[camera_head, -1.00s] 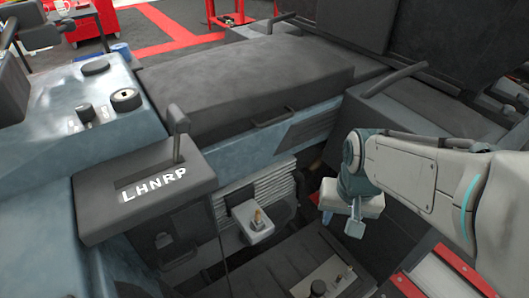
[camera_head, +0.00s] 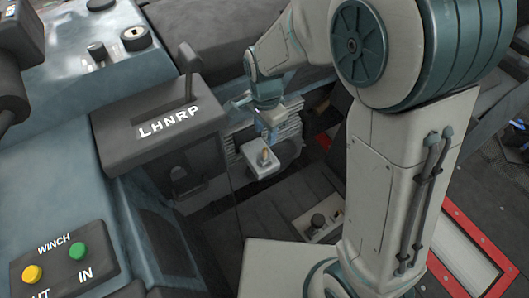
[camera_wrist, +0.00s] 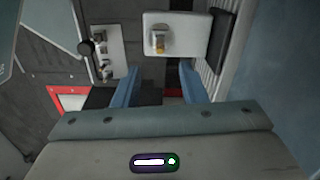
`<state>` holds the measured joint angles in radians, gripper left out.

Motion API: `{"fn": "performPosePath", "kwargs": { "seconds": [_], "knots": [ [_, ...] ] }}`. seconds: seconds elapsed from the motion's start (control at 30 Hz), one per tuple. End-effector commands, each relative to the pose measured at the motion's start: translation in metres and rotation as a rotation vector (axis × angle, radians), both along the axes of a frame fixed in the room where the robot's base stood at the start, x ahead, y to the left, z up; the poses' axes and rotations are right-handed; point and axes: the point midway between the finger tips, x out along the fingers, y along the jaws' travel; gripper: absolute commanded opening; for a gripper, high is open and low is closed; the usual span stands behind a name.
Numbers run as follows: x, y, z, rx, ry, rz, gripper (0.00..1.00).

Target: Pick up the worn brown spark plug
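The worn brown spark plug (camera_head: 264,156) stands upright on a small light tray (camera_head: 273,172) in the recess beside the gear selector. In the wrist view the spark plug (camera_wrist: 159,42) shows on the tray (camera_wrist: 190,25), ahead of the fingertips and roughly between their lines. My gripper (camera_head: 270,135) is just above and behind the plug in the head view. In the wrist view my gripper (camera_wrist: 158,76) has its two blue fingers spread apart with nothing between them. The gap between fingertips and plug is hard to judge.
The gear selector box (camera_head: 165,125) marked LHNRP stands left of the tray. A ribbed light stack (camera_head: 285,125) is behind it. A plate with dark knobs (camera_head: 318,222) lies lower right. A winch panel (camera_head: 65,255) is at the lower left.

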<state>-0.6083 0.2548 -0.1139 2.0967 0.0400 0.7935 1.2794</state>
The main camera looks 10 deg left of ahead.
Motion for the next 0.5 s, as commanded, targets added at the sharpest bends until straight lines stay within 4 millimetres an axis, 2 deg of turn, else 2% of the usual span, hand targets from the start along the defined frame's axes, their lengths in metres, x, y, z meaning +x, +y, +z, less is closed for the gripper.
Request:
{"fn": "performPosePath", "kwargs": {
  "seconds": [0.03,0.1,0.33,0.5],
  "knots": [
    [0.0,0.0,-0.012,-0.001,0.002,0.0,0.38],
    [0.0,0.0,-0.022,-0.001,0.002,0.0,0.38],
    [0.0,0.0,-0.038,0.0,0.0,0.001,0.38],
    [-0.002,0.001,-0.064,-0.001,0.001,0.001,0.38]
  ]
}}
